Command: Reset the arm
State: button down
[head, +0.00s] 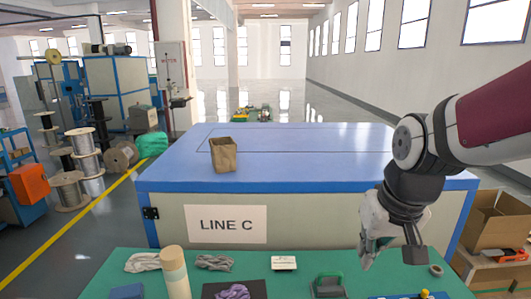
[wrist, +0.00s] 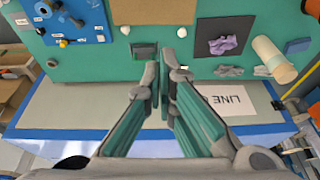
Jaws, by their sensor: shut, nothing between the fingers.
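My arm comes in from the right in the head view. My gripper (head: 368,258) hangs down over the far right part of the green table, in front of the LINE C cabinet. In the wrist view my gripper (wrist: 163,78) is shut and empty. Its two fingers reach toward the green table. How high my gripper is above the table is hard to tell.
The green table (head: 110,286) holds a tan cylinder (head: 174,270), grey cloths (head: 143,262), a purple cloth (head: 232,292) on a dark mat, and a tape roll (head: 436,270). Behind it is the blue-topped cabinet (head: 320,145) with a paper bag (head: 223,155). Cardboard boxes (head: 492,222) stand right.

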jog(key=s+r+t, duration=0.2)
jog(key=s+r, duration=0.3)
jog(key=s, duration=0.7)
jog(key=shift+d+b, duration=0.3)
jog(key=shift+b, duration=0.15)
jog(key=shift+w, duration=0.15)
